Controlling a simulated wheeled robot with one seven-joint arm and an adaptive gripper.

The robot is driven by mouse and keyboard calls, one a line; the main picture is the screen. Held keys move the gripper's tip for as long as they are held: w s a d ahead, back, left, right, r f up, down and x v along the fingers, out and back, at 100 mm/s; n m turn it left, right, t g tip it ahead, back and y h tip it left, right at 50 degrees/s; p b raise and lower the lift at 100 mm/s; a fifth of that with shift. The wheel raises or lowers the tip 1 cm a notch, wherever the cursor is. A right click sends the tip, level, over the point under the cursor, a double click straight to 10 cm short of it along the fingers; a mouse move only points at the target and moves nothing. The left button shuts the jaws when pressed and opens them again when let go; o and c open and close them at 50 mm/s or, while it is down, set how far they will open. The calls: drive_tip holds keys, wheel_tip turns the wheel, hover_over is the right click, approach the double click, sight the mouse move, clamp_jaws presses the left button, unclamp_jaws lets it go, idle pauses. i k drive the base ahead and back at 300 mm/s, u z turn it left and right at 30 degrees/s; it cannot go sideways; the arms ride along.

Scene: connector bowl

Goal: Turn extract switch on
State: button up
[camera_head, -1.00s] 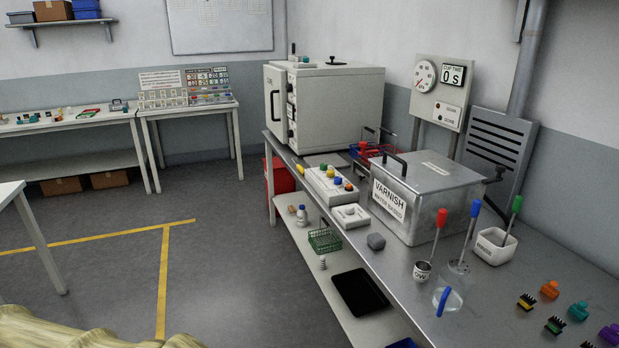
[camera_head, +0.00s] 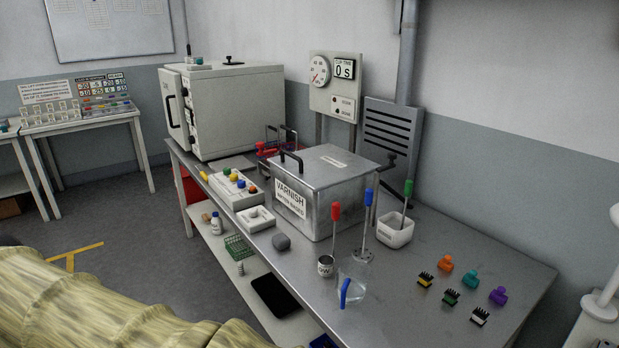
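I cannot pick out a switch clearly labelled extract. A grey wall panel (camera_head: 319,97) behind the bench carries a round dial gauge (camera_head: 320,70), a display reading 0 S (camera_head: 344,69), and small dark round parts beside labels too small to read. To its right is a grey louvred vent (camera_head: 388,128) below a vertical duct (camera_head: 406,45). A dark lever-like part (camera_head: 389,165) shows in front of the vent; its position is unclear. My gripper is not in view.
A steel box marked VARNISH (camera_head: 318,213) stands on the bench (camera_head: 415,318) before the panel and vent. Droppers, a white pot (camera_head: 393,232), a glass beaker (camera_head: 352,290) and small coloured connectors (camera_head: 470,280) fill the right side. A white oven-like cabinet (camera_head: 235,110) stands left.

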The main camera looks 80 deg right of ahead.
sight(241, 184)
drive_tip(key=z, duration=1.5)
drive_tip(key=i, duration=1.15)
